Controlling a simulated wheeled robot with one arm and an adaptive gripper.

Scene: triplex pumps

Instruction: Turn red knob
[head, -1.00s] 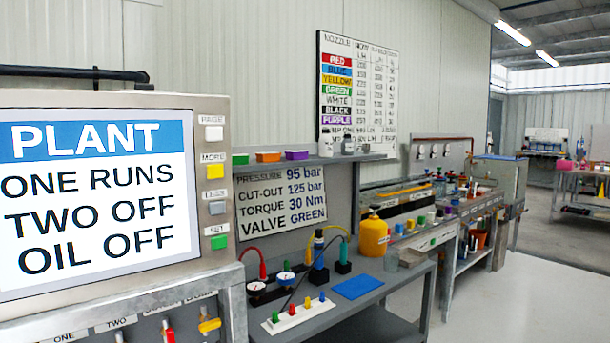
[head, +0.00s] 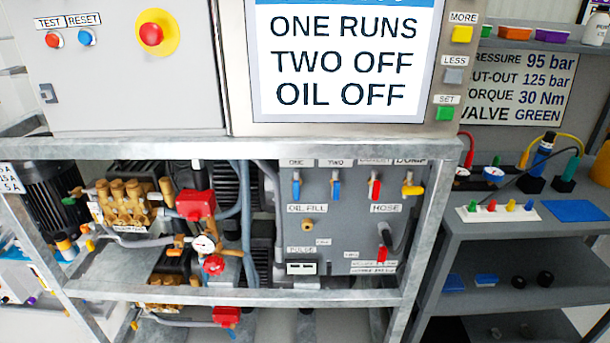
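A small red knob (head: 213,265), shaped like a handwheel, sits on the pipework inside the pump frame, just below a round white gauge (head: 204,244). A red box-like part (head: 195,205) is above it and another red part (head: 227,317) is lower down, below a frame rail. A large red mushroom button (head: 151,34) on a yellow base is on the grey cabinet door above. A small red TEST button (head: 53,40) is at the upper left. My gripper is not in view.
A metal frame rail (head: 250,148) runs above the red knob, and a lower rail (head: 260,296) runs below it. Brass pump parts (head: 125,195) and hoses crowd its left. A grey valve panel (head: 340,235) with coloured levers is right. A grey bench (head: 480,228) stands further right.

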